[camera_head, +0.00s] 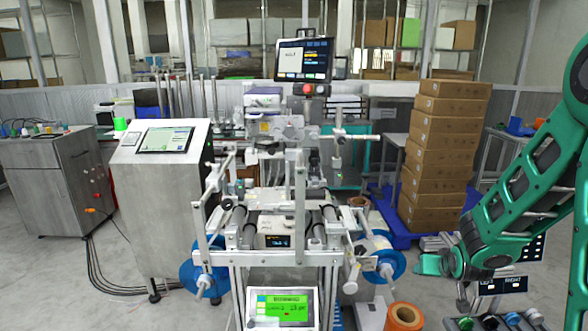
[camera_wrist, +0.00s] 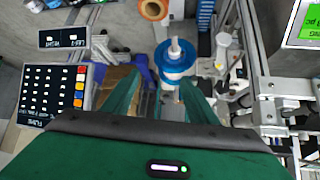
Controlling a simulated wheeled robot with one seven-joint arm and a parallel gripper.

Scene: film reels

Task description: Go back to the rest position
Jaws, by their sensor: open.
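My green arm comes in from the right in the head view, with my gripper (camera_head: 434,262) low at its end, right of the labelling machine. In the wrist view my gripper (camera_wrist: 158,95) has its two green fingers apart, with nothing seen held between them. A blue reel (camera_head: 386,262) is on the machine's right side, left of my gripper and apart from it. A blue reel also shows beyond the fingertips in the wrist view (camera_wrist: 176,72). Another blue reel (camera_head: 192,274) is on the machine's left side.
The machine (camera_head: 285,225) fills the middle. An orange roll (camera_head: 405,317) is low in front of my gripper. Stacked cartons (camera_head: 440,150) stand on a blue pallet (camera_head: 385,200) behind. A button panel (camera_wrist: 50,92) is left of the fingers in the wrist view. A steel console (camera_head: 160,215) stands left.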

